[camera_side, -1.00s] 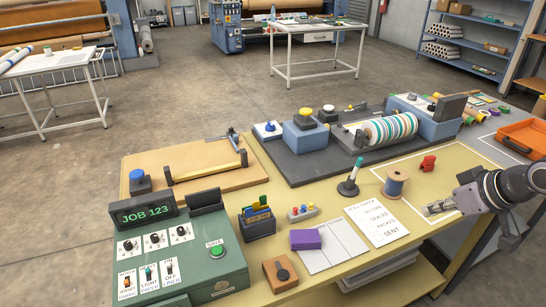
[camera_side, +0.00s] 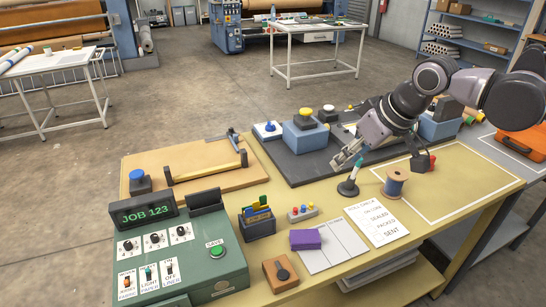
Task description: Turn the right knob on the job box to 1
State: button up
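The green job box (camera_side: 205,262) stands at the front left of the table. Its display (camera_side: 146,212) reads JOB 123. Three black knobs sit in a row on its top panel; the right knob (camera_side: 181,232) is at the row's right end, and its pointer is too small to read surely.
A thread spool (camera_side: 395,184) stands to the right. A wooden board (camera_side: 205,181) lies behind the box.

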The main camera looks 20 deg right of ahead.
jog(key=w+a+n, duration=0.1)
jog(key=w+a, duration=0.4)
jog(key=a, duration=0.6)
jog(key=n+g, duration=0.2)
send_near(181, 229)
jog(key=shift+y, duration=0.4)
jog(key=x, duration=0.8)
jog(key=shift+w+d+f, duration=0.1)
jog(key=shift+d, duration=0.2)
grip_shut()
